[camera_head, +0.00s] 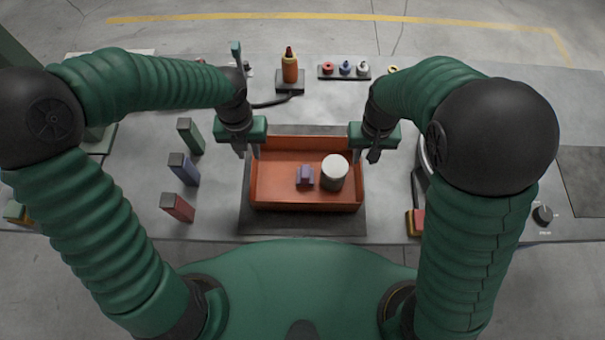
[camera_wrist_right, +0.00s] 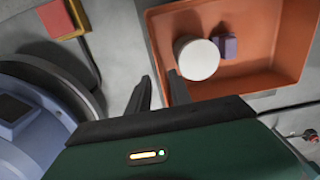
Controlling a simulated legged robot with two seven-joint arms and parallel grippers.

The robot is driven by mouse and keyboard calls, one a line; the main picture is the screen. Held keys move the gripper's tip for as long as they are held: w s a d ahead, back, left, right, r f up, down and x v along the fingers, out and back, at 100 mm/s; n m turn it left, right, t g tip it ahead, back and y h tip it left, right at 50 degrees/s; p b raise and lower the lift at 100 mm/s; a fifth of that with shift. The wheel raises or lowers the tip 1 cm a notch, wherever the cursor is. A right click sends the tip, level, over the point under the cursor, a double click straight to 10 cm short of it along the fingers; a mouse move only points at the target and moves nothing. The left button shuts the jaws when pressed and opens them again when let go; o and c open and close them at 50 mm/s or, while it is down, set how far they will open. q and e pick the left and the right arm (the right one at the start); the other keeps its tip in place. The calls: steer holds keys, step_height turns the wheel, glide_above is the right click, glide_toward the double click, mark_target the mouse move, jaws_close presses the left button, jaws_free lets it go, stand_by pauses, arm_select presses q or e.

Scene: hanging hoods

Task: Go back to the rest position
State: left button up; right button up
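My left gripper (camera_head: 246,150) hangs at the upper left corner of an orange tray (camera_head: 305,205) in the head view, with its fingers near the rim. Whether its fingers are apart is hard to see there. My right gripper (camera_head: 373,154) hangs beside the tray's upper right corner. In the right wrist view the fingers of the right gripper (camera_wrist_right: 157,92) stand apart with nothing between them. The tray (camera_wrist_right: 262,78) holds a white cylinder (camera_head: 334,172) and a small purple block (camera_head: 305,177).
Green (camera_head: 190,136), blue (camera_head: 184,169) and red (camera_head: 177,208) blocks stand left of the tray. An orange bottle (camera_head: 290,67) and a strip of small knobs (camera_head: 345,70) are behind it. A red and yellow block (camera_head: 415,222) lies right of the tray.

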steer(key=shift+w+d+r, duration=0.1)
steer(key=shift+d+r, duration=0.05)
steer(key=shift+r, duration=0.45)
steer(key=shift+d, duration=0.1)
